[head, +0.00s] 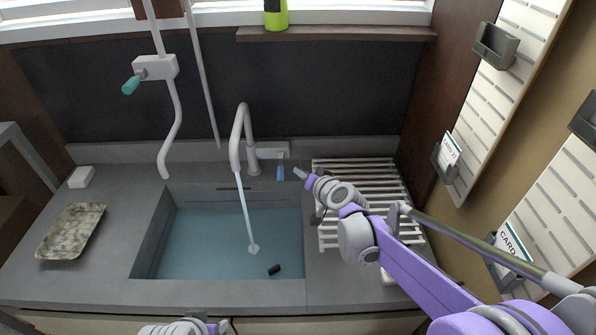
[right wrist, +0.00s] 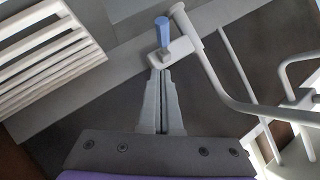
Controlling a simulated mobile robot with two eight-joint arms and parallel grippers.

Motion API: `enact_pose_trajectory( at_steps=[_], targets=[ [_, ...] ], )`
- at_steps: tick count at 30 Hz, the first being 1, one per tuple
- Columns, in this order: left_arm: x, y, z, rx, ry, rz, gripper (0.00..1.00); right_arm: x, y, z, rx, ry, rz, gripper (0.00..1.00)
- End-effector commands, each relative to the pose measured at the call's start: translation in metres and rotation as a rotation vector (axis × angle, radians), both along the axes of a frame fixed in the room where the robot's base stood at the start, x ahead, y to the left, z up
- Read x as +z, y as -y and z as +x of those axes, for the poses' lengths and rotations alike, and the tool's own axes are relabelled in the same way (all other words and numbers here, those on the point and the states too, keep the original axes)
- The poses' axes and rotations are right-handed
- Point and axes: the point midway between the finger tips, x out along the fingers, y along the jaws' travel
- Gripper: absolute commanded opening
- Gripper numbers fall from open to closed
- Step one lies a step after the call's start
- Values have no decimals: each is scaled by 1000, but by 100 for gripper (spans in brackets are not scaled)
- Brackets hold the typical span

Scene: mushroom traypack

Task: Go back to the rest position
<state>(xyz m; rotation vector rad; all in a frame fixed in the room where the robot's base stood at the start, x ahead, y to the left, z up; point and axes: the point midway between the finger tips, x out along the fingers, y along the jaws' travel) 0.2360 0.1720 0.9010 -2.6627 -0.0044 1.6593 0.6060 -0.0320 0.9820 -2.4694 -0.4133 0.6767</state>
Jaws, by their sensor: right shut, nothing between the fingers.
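My right gripper (head: 299,173) is shut and empty beside the blue tap handle (head: 280,173), behind the sink. The right wrist view shows its two fingers (right wrist: 161,72) closed together, with their tips close to the blue handle (right wrist: 162,30). I cannot tell if they touch it. The purple and grey right arm reaches in from the lower right over the drying rack (head: 352,173). At the bottom edge, a grey and purple piece of what looks like my left arm shows, but no left fingers are visible.
The white faucet (head: 238,140) runs a stream into the sink (head: 150,245), which holds bluish water. A small black object (head: 274,269) lies in the sink. A mottled tray (head: 70,230) and a white block (head: 81,177) rest on the left counter. Card holders (head: 446,158) hang at right.

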Motion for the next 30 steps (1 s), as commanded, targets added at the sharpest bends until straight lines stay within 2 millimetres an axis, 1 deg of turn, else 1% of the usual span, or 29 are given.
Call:
enact_pose_trajectory(
  at_steps=[1, 3, 6, 9, 13, 20, 23, 26, 27, 29, 30],
  targets=[
    [-3, 0, -1, 0, -1, 0, 50, -1, 7, -13, -3, -2, -1, 0],
    [-4, 0, -1, 0, -2, 0, 50, 1, 13, -28, -2, -1, 0, 0],
    [-4, 0, -1, 0, -2, 0, 50, 4, 21, -46, -1, -2, 0, 0],
    [-4, 0, -1, 0, -2, 0, 50, 6, 27, -59, -1, 0, -1, 0],
    [-4, 0, -1, 0, -2, 0, 50, 8, 32, -69, 0, -1, -1, 0],
    [-3, 0, -1, 0, -1, 0, 50, 9, 34, -75, 2, -3, -3, 0],
    [-1, 0, 0, 0, -1, 0, 50, 11, 35, -88, 17, -21, -31, 0],
    [3, 0, 1, 0, 1, 0, 50, 11, 41, -122, 50, -71, -97, 0],
    [5, 0, 1, 0, 2, 0, 50, 10, 44, -140, 66, -100, -134, 0],
    [9, 0, 2, 0, 4, 0, 50, 6, 52, -171, 84, -152, -198, 0],
    [11, 0, 3, 0, 5, 0, 50, 1, 59, -193, 94, -192, -243, 0]
  ],
)
